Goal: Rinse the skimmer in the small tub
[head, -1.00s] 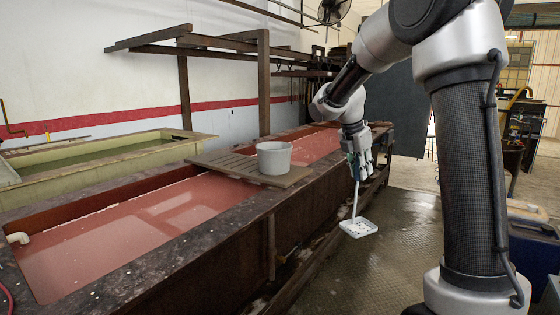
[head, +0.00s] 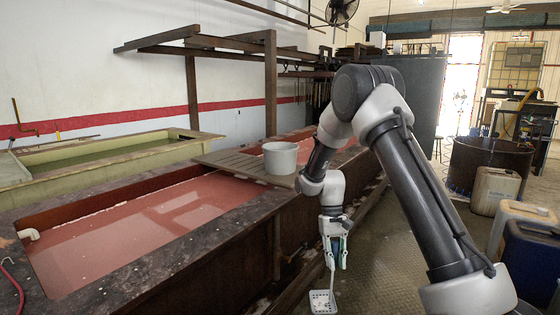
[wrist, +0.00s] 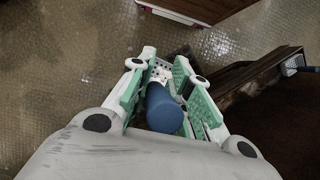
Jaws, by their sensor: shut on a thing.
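The skimmer (head: 323,301) has a white perforated square head hanging low below my gripper (head: 336,258) in the head view. Its blue handle (wrist: 163,108) lies between the green-padded fingers of my gripper (wrist: 165,80) in the wrist view, and the fingers are shut on it. The perforated head shows partly past the fingertips. The small tub (head: 280,159) is a grey round bucket standing upright on a slatted board. My gripper is in front of the tub, to its right and lower, beside the big tank's outer side. The inside bottom of the tub is hidden.
The slatted board (head: 238,166) lies across a long dark-rimmed tank of red liquid (head: 140,228). A pale green tank (head: 105,157) stands behind. A wooden rack (head: 271,90) rises over the tanks. Jugs (head: 494,190) and a dark drum (head: 490,163) stand right. The metal floor between is open.

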